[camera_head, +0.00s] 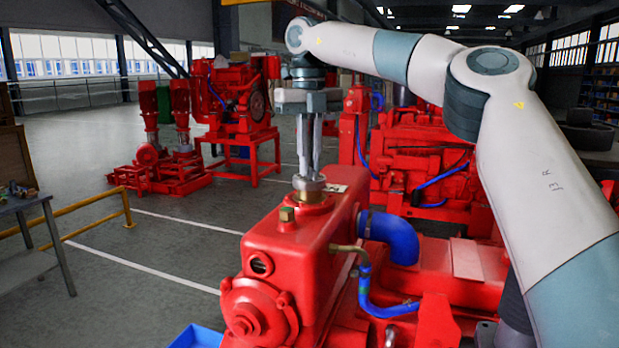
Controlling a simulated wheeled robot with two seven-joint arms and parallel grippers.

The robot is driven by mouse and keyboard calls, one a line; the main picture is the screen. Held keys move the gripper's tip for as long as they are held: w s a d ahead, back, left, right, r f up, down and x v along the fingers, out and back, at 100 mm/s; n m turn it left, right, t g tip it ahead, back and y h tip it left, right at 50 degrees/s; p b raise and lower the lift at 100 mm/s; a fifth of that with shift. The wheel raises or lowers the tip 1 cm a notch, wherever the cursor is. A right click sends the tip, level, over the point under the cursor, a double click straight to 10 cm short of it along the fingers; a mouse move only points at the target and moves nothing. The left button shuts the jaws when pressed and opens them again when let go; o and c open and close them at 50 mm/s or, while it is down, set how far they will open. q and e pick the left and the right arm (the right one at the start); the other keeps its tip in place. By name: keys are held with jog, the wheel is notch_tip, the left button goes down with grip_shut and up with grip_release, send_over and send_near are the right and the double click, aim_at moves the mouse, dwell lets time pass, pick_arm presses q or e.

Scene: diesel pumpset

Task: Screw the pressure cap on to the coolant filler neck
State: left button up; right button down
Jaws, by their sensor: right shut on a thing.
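My right gripper (310,172) comes down from above with its fingers pointing straight down. It is shut on the pressure cap (309,185), a small metallic disc. The cap sits at the coolant filler neck (312,200), a round red collar on top of the red header tank (290,236). The cap looks level and over the neck; whether its threads are engaged cannot be told. The fingers hide part of the cap. My left gripper is not in view.
A brass plug (287,217) stands on the tank just in front of the neck. A blue hose (391,236) curves out at the right. A blue bin (197,337) is at the bottom. A work table (22,205) stands far left. Open floor lies left of the tank.

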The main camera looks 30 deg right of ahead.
jog(key=m, duration=0.1)
jog(key=m+b, duration=0.1)
jog(key=m, duration=0.1)
jog(key=shift+w+a+f+b, duration=0.15)
jog(key=shift+a+f+b, duration=0.1)
jog(key=shift+b, duration=0.1)
jog(key=shift+r+m, duration=0.15)
jog(key=shift+m, duration=0.25)
jog(key=shift+a+f+m+b, duration=0.15)
jog(key=shift+f+m+b, duration=0.15)
jog(key=shift+m, duration=0.4)
jog(key=shift+r+m, duration=0.1)
jog(key=shift+m, duration=0.3)
jog(key=c, duration=1.8)
grip_release()
jog(key=shift+o, duration=0.2)
jog(key=shift+r, duration=0.15)
jog(key=shift+d, duration=0.25)
